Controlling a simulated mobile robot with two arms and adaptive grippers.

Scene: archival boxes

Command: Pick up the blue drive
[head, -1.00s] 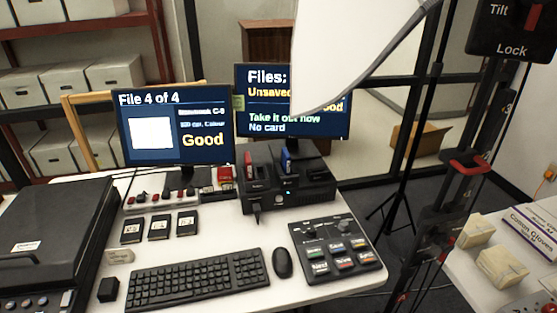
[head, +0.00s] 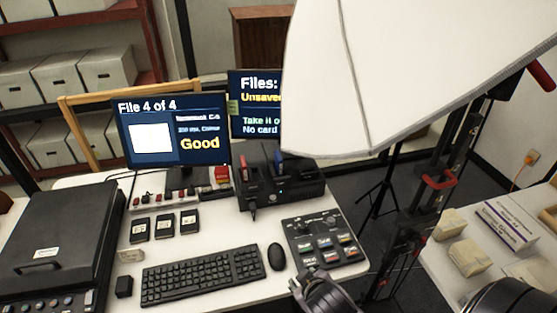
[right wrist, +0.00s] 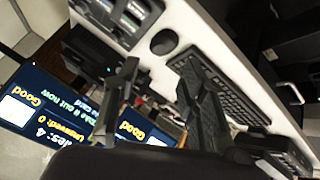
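The blue drive (head: 279,162) stands upright in a slot on top of the black dock (head: 262,190) behind the control panel, in the head view. A red drive (head: 243,169) stands in the dock's left part. My right gripper (head: 318,284) comes in at the bottom of the head view, near the control panel's front edge, well short of the blue drive. In the right wrist view its two dark fingers (right wrist: 160,72) are spread apart with nothing between them. I cannot make out the blue drive there. My left gripper is not in view.
A large white panel (head: 410,70) hangs at the upper right and covers part of the right monitor (head: 252,115). The control panel (head: 322,243), mouse (head: 276,257) and keyboard (head: 202,275) lie in front of the dock. A black stand (head: 405,235) rises right of the desk.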

